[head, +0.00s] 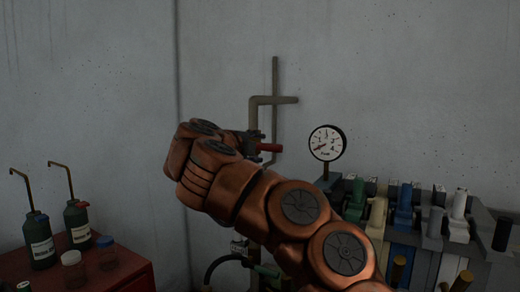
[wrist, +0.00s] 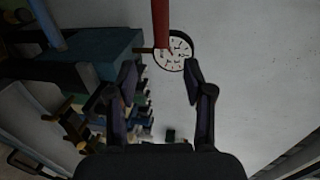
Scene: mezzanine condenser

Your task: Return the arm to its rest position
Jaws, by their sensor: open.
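My copper arm rises from the bottom right of the head view and bends left, its wrist in front of the grey wall. My gripper (head: 258,143) is partly hidden behind the wrist there, near a red handle (head: 269,147). In the wrist view my gripper (wrist: 160,78) is open, with two dark fingers spread and nothing held between them. The red handle (wrist: 160,24) comes in from the top edge, just ahead of the fingertips. A round white pressure gauge (wrist: 174,51) lies beyond the fingers; it also shows in the head view (head: 327,143).
Grey pipework (head: 275,90) runs up the wall behind my gripper. A row of coloured valves or levers (head: 405,205) stands at the right. A red cabinet (head: 125,268) at the lower left bears green bottles (head: 77,224) and jars. The wall area at the upper left is clear.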

